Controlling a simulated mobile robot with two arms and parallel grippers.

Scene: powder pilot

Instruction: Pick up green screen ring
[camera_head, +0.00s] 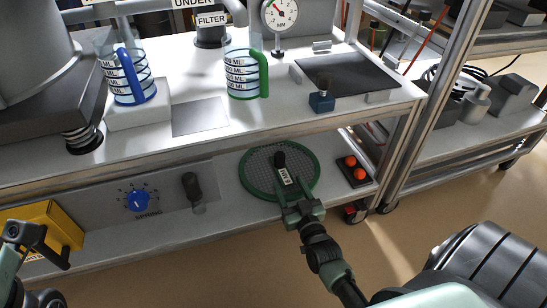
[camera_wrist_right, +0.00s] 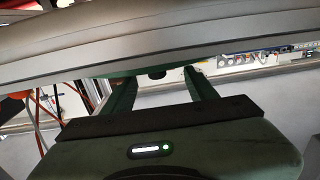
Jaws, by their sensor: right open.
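The green screen ring (camera_head: 258,174), a round mesh with a green rim, lies on the lower shelf.
The upper shelf (camera_head: 330,120) overhangs behind the ring. A dark tray with orange balls (camera_head: 351,161) is just right of the ring. A black handle (camera_head: 192,187) and blue dial (camera_head: 138,200) are on the panel to the left. Graduated jugs (camera_head: 243,73) stand above.

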